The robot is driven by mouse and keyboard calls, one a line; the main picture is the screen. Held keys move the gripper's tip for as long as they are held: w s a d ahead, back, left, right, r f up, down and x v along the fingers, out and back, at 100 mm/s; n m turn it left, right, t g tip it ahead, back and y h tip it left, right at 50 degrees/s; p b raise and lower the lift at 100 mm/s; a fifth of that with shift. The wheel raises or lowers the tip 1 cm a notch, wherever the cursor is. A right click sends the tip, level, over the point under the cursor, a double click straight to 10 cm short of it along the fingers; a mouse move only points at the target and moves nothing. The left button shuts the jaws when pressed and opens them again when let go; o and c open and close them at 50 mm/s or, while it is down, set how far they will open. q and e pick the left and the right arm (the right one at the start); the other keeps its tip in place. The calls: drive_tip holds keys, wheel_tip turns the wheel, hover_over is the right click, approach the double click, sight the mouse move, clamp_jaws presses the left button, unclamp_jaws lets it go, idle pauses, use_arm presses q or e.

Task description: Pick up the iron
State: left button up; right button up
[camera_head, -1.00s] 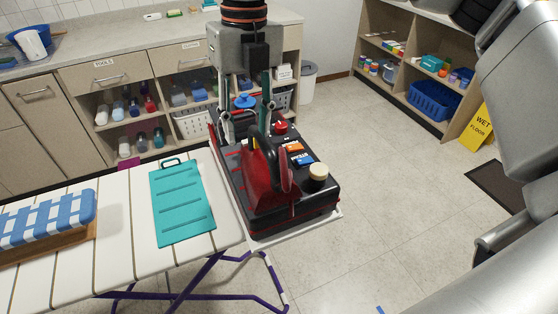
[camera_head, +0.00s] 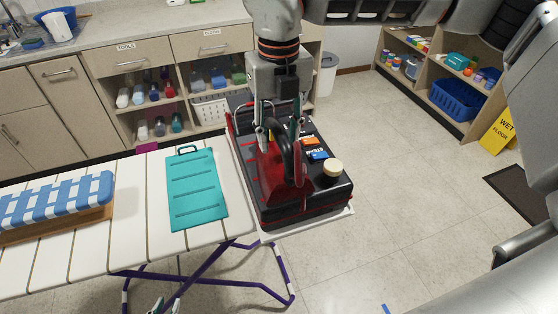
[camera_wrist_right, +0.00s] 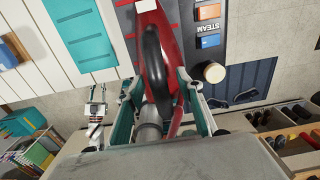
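The red iron (camera_head: 268,178) with its dark looped handle sits on a black and red steam base at the ironing board's right end. It also shows in the right wrist view (camera_wrist_right: 165,20), with the black handle in front. My right gripper (camera_head: 278,136) points down from above, with its fingers spread on either side of the handle. In the right wrist view the fingers (camera_wrist_right: 160,98) look apart, with the handle between them; contact cannot be seen. My left gripper (camera_head: 165,306) shows only its fingertips at the bottom edge, apart and empty, below the board.
The white ironing board (camera_head: 135,215) holds a teal mat (camera_head: 196,190) and a blue checked item (camera_head: 60,200) on wood. The base has a cream knob (camera_head: 332,167) and coloured buttons. Cabinets stand behind. A yellow wet-floor sign (camera_head: 499,132) is at right, with open floor before it.

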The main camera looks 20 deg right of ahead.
clamp_jaws()
drive_tip(key=shift+r, duration=0.1)
